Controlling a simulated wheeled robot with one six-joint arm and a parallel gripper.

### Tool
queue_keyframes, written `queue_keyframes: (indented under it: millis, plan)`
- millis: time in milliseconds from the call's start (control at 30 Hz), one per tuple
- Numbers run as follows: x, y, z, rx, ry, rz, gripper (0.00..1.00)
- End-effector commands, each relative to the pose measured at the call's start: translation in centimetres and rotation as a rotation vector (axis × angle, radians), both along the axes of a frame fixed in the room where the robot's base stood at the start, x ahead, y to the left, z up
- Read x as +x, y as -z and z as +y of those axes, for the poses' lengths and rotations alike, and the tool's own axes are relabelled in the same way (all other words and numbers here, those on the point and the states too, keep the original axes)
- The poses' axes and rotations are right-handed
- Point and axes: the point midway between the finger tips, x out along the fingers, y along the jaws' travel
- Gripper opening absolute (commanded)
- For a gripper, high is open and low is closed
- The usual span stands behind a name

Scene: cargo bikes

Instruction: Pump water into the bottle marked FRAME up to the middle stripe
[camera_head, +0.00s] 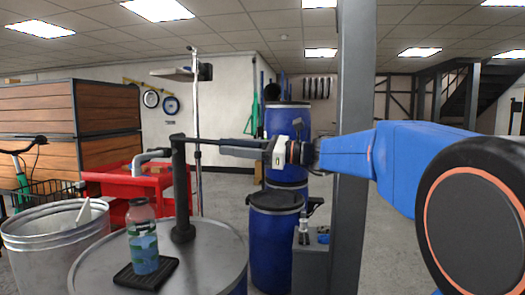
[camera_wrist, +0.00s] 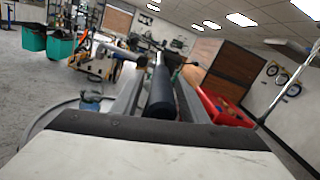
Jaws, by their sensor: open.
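A bottle (camera_head: 142,240) with a clear, pinkish upper part and blue-green bands below stands upright on a black mat (camera_head: 168,272) on a drum top (camera_head: 215,258). I cannot read its marking or tell its water level. Part of it seems to show in the wrist view (camera_wrist: 91,98). A black pump column (camera_head: 180,195) rises beside it, its grey spout (camera_head: 152,155) reaching left above the bottle. My gripper (camera_head: 228,147) is open at the right of the column. In the wrist view, a black pump handle (camera_wrist: 161,92) lies between the open jaws (camera_wrist: 158,82); contact is unclear.
A galvanized bin (camera_head: 50,240) stands left of the drum, with a red cart (camera_head: 120,185) behind. Blue barrels (camera_head: 272,245) and a grey post (camera_head: 350,200) stand to the right, near my arm. Bare floor shows between the drum and the barrels.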

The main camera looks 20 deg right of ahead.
Motion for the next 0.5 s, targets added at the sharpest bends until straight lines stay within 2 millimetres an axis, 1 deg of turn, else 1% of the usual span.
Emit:
queue_keyframes:
  millis: [500]
  plan:
    - [-3.9,0.4,-5.5,0.000,0.004,0.000,0.40]
